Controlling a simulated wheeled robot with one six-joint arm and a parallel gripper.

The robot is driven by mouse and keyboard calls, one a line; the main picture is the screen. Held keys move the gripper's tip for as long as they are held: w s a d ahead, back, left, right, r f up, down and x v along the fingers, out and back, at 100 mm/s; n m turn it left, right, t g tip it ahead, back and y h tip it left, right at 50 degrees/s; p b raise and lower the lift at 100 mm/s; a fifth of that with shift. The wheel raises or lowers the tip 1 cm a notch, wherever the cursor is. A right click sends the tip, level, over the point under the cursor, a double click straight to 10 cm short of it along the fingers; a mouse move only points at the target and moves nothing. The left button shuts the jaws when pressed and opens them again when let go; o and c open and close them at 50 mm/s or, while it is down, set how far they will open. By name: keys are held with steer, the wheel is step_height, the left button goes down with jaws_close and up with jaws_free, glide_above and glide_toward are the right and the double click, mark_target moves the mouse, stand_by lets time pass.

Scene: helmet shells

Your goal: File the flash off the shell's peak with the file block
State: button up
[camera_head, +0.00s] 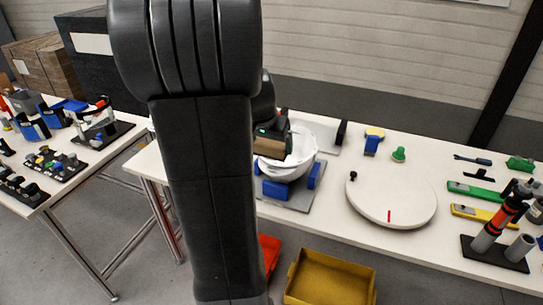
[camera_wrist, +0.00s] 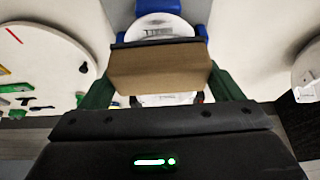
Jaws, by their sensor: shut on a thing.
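My gripper (camera_head: 272,136) is at the shell's left side, shut on the brown file block (camera_head: 267,147). In the wrist view my gripper's green fingers (camera_wrist: 160,74) hold the brown block (camera_wrist: 160,68) from both sides; a dark strip runs along its far edge. The white shell (camera_wrist: 158,24) shows beyond and below the block, partly hidden by it. I cannot tell whether the block touches the shell, and the flash cannot be made out.
A round white turntable (camera_head: 392,200) with a red mark lies right of the cradle. Green and yellow tools (camera_head: 480,192) and a stand with a red-and-black tool (camera_head: 500,225) are farther right. A yellow bin (camera_head: 330,280) is on the floor. My arm hides the bench's left part.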

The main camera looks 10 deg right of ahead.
mark_target(270, 156)
steer(key=shift+f, duration=0.1)
steer(key=f+b, duration=0.4)
steer(key=f, duration=0.1)
steer(key=shift+s+f+b, duration=0.1)
steer(key=shift+s+b, duration=0.15)
steer(key=shift+b, duration=0.15)
steer(key=shift+f+b, duration=0.9)
steer(key=shift+f, duration=0.15)
stand_by(0.5)
